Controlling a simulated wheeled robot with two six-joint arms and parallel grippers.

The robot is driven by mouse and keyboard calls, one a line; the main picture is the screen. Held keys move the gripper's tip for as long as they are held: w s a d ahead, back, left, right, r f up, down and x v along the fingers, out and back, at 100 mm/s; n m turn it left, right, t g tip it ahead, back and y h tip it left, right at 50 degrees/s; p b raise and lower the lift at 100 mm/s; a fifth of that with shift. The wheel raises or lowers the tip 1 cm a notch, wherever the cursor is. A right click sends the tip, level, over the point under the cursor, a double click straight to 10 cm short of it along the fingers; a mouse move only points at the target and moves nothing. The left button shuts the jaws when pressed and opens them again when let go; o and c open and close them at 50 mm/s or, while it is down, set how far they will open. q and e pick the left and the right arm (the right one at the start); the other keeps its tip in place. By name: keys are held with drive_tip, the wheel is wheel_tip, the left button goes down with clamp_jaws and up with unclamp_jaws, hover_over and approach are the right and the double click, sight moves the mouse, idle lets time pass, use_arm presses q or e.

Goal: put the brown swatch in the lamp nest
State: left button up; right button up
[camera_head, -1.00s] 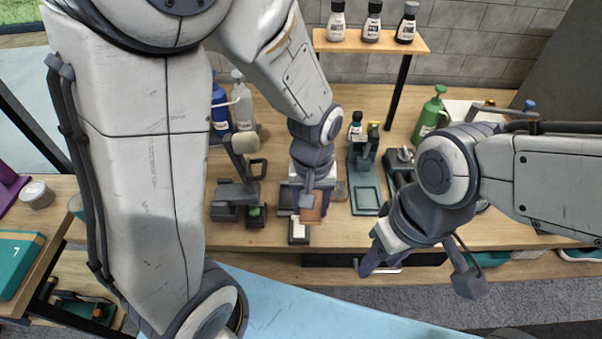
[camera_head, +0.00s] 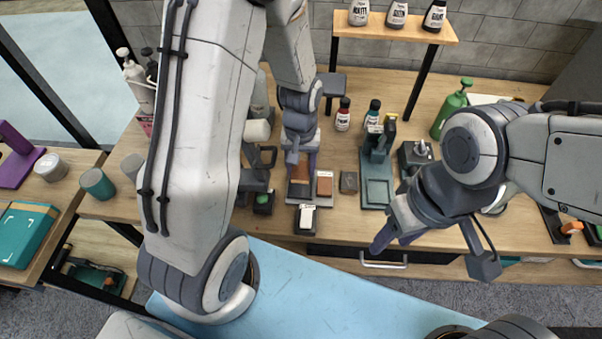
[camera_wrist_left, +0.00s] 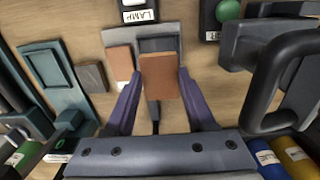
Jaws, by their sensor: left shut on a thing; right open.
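My left gripper (camera_wrist_left: 159,78) is shut on the brown swatch (camera_wrist_left: 160,74), a flat leather-like rectangle, with a purple finger on each side. The swatch also shows in the head view (camera_head: 300,173). It lies over the right part of a grey nest (camera_wrist_left: 174,34) behind the black block labelled LAMP (camera_wrist_left: 138,14). It hides much of that recess; whether it touches the nest I cannot tell. Another brown piece (camera_wrist_left: 119,62) sits beside it on the left in the wrist view. My right gripper (camera_head: 388,236) is open and empty near the bench's front edge.
A brown-grey block (camera_head: 348,182) and a teal stand (camera_head: 376,190) are right of the nest. A dark device with a green button (camera_head: 263,199) is on its left. Bottles stand behind, and a shelf (camera_head: 390,27) rises at the back.

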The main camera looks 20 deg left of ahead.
sight(301, 171)
use_arm(q)
wheel_tip(301, 171, down, 4)
drive_tip(key=shift+r, duration=0.1)
drive_tip(key=shift+s+f, duration=0.1)
drive_tip(key=shift+f, duration=0.55)
